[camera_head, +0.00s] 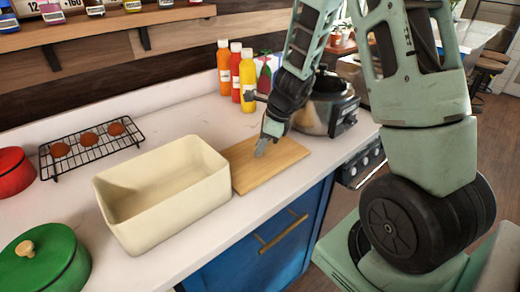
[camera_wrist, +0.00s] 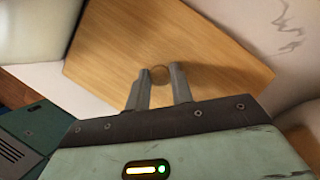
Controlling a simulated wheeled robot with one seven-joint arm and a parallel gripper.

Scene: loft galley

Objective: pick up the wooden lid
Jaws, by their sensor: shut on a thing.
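The wooden lid (camera_head: 284,173) is a flat, light-brown rectangular board on the white counter, just right of the cream bin. It fills much of the wrist view (camera_wrist: 125,50), where a small round knob shows between my fingertips. My gripper (camera_head: 261,150) comes down from above onto the middle of the lid. In the wrist view my gripper (camera_wrist: 161,74) has its two fingers close around the knob, shut on the lid. The lid looks flat; I see no clear gap beneath it.
The open cream bin (camera_head: 168,215) stands directly left of the lid. Sauce bottles (camera_head: 248,82) and a dark-lidded cooker (camera_head: 330,105) stand behind. A cooling rack (camera_head: 75,162), a red pot (camera_head: 12,172) and a green pot (camera_head: 60,268) are at left. The counter's front edge is close.

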